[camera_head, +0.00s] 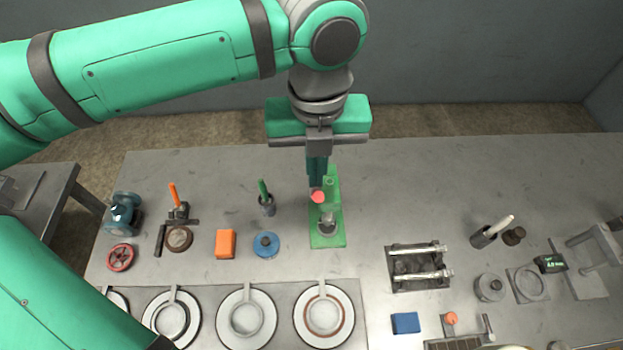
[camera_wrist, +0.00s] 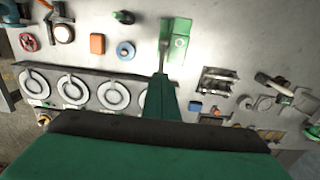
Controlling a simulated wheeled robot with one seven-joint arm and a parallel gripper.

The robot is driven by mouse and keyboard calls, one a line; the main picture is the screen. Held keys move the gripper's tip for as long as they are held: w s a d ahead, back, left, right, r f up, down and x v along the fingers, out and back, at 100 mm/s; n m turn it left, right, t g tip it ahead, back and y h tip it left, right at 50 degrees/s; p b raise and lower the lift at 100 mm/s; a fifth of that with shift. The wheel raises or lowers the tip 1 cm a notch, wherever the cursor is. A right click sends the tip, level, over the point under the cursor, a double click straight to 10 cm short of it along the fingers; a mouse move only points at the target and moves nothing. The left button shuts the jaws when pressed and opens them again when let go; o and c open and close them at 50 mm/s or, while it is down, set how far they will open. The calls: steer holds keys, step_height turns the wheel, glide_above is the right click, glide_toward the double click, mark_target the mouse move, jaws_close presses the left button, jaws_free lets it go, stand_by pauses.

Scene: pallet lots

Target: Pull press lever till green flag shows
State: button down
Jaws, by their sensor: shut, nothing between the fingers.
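The green press (camera_head: 327,240) stands upright near the middle of the table, with a green base, a green column and a grey round part low on it. Its lever ends in a red knob (camera_head: 317,197). My gripper (camera_head: 317,182) points down, shut and empty, with its tips right by the knob. I cannot tell whether they touch it. In the wrist view the press (camera_wrist: 180,40) is beyond my fingertips (camera_wrist: 161,76), and the knob is not visible there. I cannot make out a separate green flag on the green press.
A blue round part (camera_head: 265,244), an orange block (camera_head: 226,243) and a cup with a green handle (camera_head: 266,204) stand left of the press. Round plates (camera_head: 324,313) line the front. A fixture with two bars (camera_head: 419,266) is to the right. The table behind it is bare.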

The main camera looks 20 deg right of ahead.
mark_target(319, 196)
steer(key=shift+s+f, duration=0.2)
steer(key=shift+s, duration=0.35)
steer(key=shift+a, duration=0.1)
steer(key=shift+s+a+f, duration=0.2)
steer(key=shift+s+f, duration=0.2)
steer(key=shift+s, duration=0.3)
steer(key=shift+s+a+f, duration=0.25)
steer(key=shift+s+f, duration=0.3)
steer(key=shift+s, duration=0.25)
